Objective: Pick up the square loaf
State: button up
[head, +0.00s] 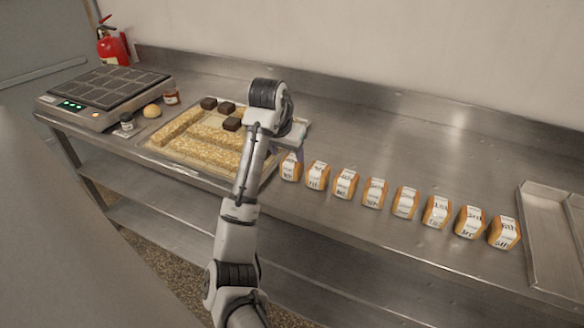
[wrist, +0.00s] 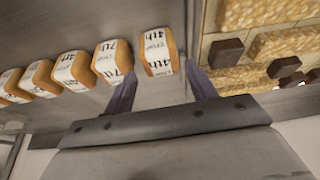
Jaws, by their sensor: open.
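Several small square loaves with brown crust and white printed paper bands stand in a row on the steel counter. The leftmost loaf (head: 290,168) in the head view is partly hidden by my gripper (head: 288,145). In the wrist view that end loaf (wrist: 158,52) lies ahead of the open fingers, roughly in line with the gap between them. My gripper (wrist: 161,76) is open and empty. I cannot tell whether a finger touches the loaf. The neighbouring loaf (wrist: 112,60) stands close beside the left finger in the wrist view.
A tray (head: 196,182) of oat slabs and dark cakes lies left of the row. Empty metal trays (head: 549,232) lie at the right. The counter behind the loaves is clear.

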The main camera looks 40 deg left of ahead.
aim_at(292, 160)
jog(key=x, duration=0.3)
jog(key=shift+p, duration=0.35)
jog(key=shift+w+p+x, duration=0.2)
jog(key=shift+p+x, duration=0.4)
jog(key=shift+x, duration=0.75)
jog(key=shift+w+p+x, duration=0.2)
jog(key=shift+p+x, duration=0.35)
jog(key=shift+x, duration=0.8)
jog(key=shift+r, duration=0.15)
jog(key=c, duration=0.6)
jog(key=shift+c, duration=0.2)
jog(key=shift+r, duration=0.15)
